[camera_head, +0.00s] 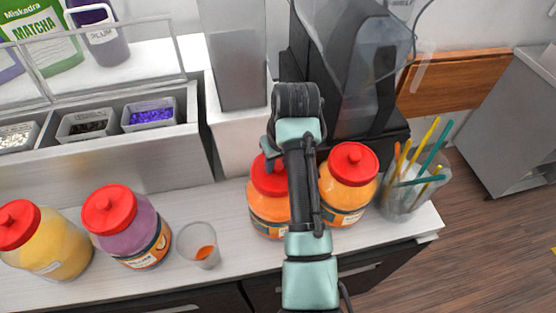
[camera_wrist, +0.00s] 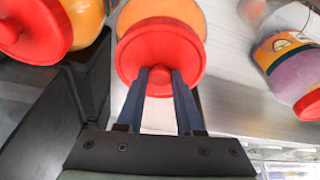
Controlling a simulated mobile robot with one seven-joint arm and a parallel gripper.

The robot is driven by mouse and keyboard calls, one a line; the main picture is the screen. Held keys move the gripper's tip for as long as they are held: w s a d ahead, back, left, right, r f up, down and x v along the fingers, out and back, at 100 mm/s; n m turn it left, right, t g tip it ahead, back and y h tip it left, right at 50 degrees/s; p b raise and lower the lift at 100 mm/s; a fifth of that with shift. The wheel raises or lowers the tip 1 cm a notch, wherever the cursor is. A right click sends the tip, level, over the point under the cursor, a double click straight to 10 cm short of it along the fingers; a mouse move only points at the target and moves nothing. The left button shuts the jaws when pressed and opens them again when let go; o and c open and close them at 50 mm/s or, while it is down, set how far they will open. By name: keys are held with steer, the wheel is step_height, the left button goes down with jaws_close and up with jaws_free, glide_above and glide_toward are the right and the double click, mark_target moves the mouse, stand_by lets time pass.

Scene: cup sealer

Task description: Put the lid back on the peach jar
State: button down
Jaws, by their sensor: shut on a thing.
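My gripper (camera_wrist: 160,76) is shut on the knob of a red lid (camera_wrist: 158,50) in the wrist view. The lid is at the mouth of an orange jar (camera_wrist: 165,10); I cannot tell whether it is fully seated. In the head view, my arm hides part of this jar (camera_head: 266,212) and its red lid (camera_head: 267,178). A second orange jar (camera_head: 343,197) with a red lid (camera_head: 353,163) stands just to its right. The labels are too small to read, so I cannot tell by name which is peach.
On the counter (camera_head: 225,270) stand a purple jar (camera_head: 141,237) and a yellow jar (camera_head: 55,250), both with red lids, and a clear cup (camera_head: 198,246) with some orange inside. A cup of colored straws (camera_head: 405,190) is at right. A dark machine (camera_head: 345,85) stands behind.

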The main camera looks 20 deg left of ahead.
jaws_free()
stand_by(0.5)
steer(key=shift+r+p, duration=2.3)
steer(key=shift+r, duration=1.2)
jaws_close()
steer(key=shift+f+b, duration=0.3)
